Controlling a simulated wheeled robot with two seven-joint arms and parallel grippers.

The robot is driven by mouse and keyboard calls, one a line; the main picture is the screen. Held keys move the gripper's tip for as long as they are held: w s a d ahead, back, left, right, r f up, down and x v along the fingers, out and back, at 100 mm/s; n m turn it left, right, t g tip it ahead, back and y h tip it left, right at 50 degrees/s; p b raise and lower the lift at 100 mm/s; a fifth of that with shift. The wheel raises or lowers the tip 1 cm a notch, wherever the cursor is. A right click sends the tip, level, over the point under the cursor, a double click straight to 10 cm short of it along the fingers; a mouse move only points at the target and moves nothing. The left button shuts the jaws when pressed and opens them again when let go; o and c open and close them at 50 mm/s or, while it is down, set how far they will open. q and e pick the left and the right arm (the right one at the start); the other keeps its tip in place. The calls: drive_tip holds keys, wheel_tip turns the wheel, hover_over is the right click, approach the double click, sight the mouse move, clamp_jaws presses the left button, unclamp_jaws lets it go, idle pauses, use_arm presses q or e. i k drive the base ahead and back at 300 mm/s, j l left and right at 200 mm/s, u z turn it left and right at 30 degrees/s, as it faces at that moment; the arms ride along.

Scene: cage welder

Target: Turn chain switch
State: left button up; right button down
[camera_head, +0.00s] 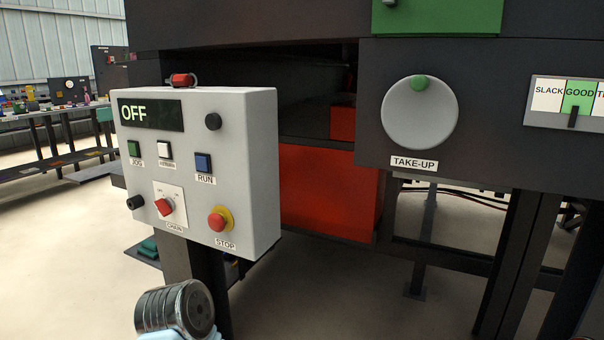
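The chain switch (165,207) is a red rotary knob on a white plate, low on the left of the grey control box. A label under it reads CHAIN, and the small markings on its plate are too small to read surely. The knob's pointer is tilted. The display (151,115) at the top of the box reads OFF. A ribbed metal part, which looks like part of my arm, shows at the bottom edge below the box. No gripper fingers are visible, and nothing touches the switch.
The control box (262,170) also carries JOG (134,149), RUN (203,162) and a red STOP button (217,221) near the switch. A TAKE-UP dial (420,118) and a gauge with its pointer at GOOD (579,96) are on the right.

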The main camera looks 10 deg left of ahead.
sight(165, 206)
drive_tip(key=u, duration=1.35)
